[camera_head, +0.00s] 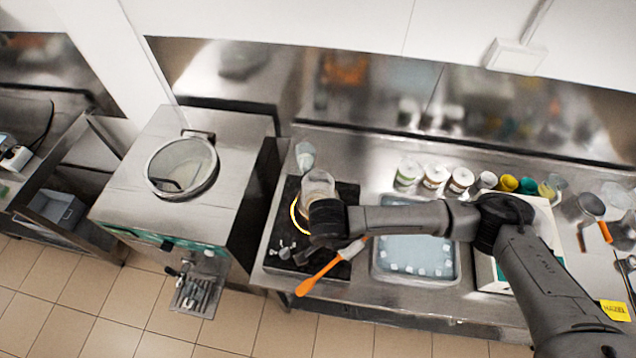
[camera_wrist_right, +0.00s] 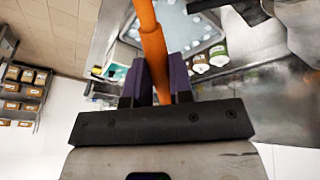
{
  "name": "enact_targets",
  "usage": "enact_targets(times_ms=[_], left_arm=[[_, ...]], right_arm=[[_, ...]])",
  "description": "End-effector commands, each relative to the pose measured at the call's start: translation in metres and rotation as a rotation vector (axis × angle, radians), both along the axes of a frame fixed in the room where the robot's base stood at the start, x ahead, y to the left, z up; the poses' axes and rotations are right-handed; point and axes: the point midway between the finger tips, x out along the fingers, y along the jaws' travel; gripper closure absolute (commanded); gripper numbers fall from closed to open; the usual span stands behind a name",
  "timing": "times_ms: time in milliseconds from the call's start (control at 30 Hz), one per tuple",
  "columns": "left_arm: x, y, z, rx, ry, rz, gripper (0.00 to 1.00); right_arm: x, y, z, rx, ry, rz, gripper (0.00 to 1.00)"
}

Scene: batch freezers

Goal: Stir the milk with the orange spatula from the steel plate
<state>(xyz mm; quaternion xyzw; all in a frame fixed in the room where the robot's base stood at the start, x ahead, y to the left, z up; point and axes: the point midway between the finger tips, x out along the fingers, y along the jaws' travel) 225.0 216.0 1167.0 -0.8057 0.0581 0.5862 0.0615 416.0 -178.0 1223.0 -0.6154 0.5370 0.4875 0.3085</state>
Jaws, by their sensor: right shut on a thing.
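My right gripper (camera_wrist_right: 156,78) is shut on the orange spatula (camera_wrist_right: 153,44), whose orange shaft runs between the dark fingers in the right wrist view. In the head view the spatula (camera_head: 317,278) slants below my right wrist, its orange end hanging over the counter's front edge. Its other end is partly hidden by the gripper. A clear glass vessel (camera_head: 318,185) stands on the black cooktop, just behind my wrist, which hides its lower part. I cannot clearly make out milk in it. My left gripper is not in view.
The black cooktop (camera_head: 345,193) has a glowing yellow-orange ring (camera_head: 295,213). A tray (camera_head: 376,272) with pale blocks lies right of it. Several tubs (camera_head: 435,176) line the back. A batch freezer (camera_head: 135,190) stands left. Another orange-handled utensil (camera_head: 605,232) lies far right.

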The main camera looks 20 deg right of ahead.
Motion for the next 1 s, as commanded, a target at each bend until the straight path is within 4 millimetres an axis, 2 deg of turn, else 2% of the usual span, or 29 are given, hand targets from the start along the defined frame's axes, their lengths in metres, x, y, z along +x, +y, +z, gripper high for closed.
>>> enact_targets(times_ms=[167, 333, 467, 633, 700, 800, 1000], left_arm=[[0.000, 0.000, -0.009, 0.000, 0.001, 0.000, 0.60], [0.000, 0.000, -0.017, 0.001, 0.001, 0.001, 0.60], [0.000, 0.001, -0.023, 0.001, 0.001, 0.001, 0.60], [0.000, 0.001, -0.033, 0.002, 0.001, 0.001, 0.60], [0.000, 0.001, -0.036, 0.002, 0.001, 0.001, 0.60], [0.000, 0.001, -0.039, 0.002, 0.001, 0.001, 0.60], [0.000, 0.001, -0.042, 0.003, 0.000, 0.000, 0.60]], right_arm=[[0.024, 0.007, -0.005, -0.126, 0.045, -0.474, 1.00], [0.047, 0.014, -0.009, -0.236, 0.184, -1.035, 1.00], [0.072, 0.017, -0.008, -0.283, 0.362, -1.503, 1.00], [0.111, 0.019, -0.002, -0.246, 0.690, -2.086, 1.00], [0.127, 0.019, 0.002, -0.205, 0.816, -2.255, 1.00], [0.146, 0.019, 0.008, -0.142, 0.953, -2.412, 1.00], [0.170, 0.016, 0.016, -0.048, 1.111, -2.568, 1.00]])
